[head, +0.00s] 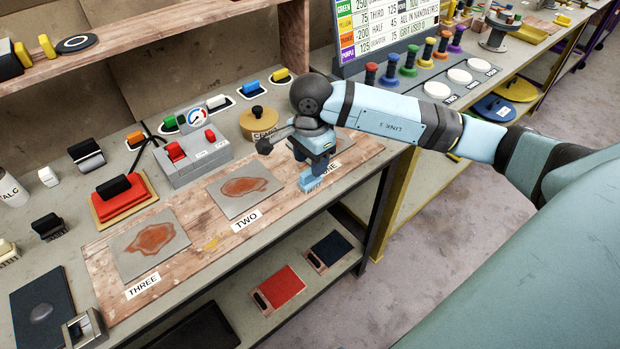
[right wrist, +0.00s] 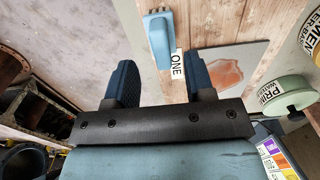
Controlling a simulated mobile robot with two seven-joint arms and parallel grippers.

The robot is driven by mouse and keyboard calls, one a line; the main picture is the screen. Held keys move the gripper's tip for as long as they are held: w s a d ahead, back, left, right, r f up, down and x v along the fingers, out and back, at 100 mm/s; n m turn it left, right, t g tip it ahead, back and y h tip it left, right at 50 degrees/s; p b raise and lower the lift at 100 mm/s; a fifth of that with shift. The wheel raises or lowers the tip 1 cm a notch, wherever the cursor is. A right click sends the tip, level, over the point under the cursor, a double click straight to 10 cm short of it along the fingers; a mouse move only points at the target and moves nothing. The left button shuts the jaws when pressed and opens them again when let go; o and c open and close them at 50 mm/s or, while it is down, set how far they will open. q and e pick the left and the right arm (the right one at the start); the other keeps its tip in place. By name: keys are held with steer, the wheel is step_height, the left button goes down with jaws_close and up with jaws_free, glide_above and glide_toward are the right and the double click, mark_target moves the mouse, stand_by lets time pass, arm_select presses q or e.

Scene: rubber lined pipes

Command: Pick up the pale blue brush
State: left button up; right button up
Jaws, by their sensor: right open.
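My left gripper is not in view.
Plates with orange-brown patches lie on the board (head: 205,255) by the labels TWO and THREE. A grey box with red switches (head: 190,155) and a brass-coloured round tin (head: 258,122) stand behind. A pale green tin (right wrist: 283,92) is right of the gripper. A lower shelf holds a red pad (head: 279,287).

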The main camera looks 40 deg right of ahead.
step_height(320, 180, down, 4)
steer(key=shift+r, duration=0.1)
jaws_close()
steer(key=shift+w, duration=0.1)
step_height(320, 180, up, 20)
stand_by(0.7)
